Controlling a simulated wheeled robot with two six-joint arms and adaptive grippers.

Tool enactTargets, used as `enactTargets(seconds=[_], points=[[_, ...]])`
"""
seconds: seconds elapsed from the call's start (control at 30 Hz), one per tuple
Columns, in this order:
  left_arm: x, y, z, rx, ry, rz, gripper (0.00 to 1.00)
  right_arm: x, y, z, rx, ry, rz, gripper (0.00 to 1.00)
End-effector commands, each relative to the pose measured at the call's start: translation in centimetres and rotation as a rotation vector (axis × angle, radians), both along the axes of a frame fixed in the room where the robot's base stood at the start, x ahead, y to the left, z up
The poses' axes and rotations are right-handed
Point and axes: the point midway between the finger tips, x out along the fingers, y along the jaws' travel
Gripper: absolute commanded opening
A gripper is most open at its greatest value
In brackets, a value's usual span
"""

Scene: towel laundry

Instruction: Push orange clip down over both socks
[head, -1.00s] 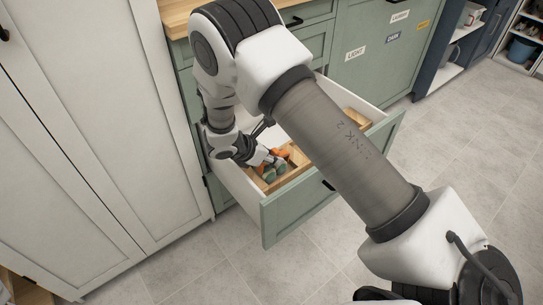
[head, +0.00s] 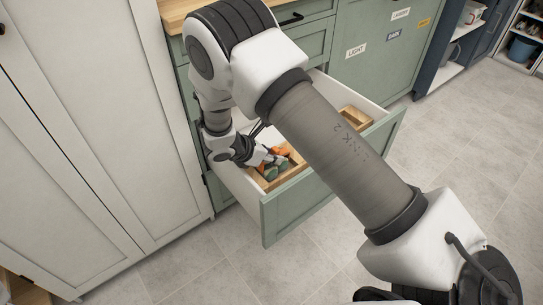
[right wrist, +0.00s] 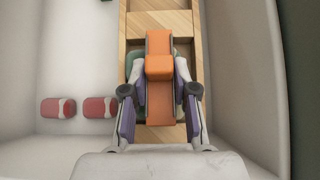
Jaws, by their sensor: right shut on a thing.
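The orange clip (right wrist: 159,68) is between the fingers of my right gripper (right wrist: 160,92) in the right wrist view. The gripper is shut on it, with one finger along each side. Green sock fabric (right wrist: 134,58) shows beside and under the clip; I cannot tell two separate socks there. In the head view the clip (head: 281,151) and green socks (head: 270,172) are small and partly covered by my right gripper (head: 262,156). How far down the clip sits over the socks is not clear. My left gripper is not in view.
The open drawer (head: 283,216) has a green front and white walls. A wooden divider (right wrist: 160,22) runs inside it. Two red rolled items (right wrist: 58,108) lie on the drawer floor left of the divider. A tall white cabinet (head: 110,110) stands close on the left.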

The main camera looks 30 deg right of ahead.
Motion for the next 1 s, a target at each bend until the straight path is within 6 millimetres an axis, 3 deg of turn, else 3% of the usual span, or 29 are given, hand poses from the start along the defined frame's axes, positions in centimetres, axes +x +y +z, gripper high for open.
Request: enactTargets(seconds=[1.0], points=[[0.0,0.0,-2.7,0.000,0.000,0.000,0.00,-0.1,-0.3,-1.5,-0.110,-0.006,0.000,0.00]])
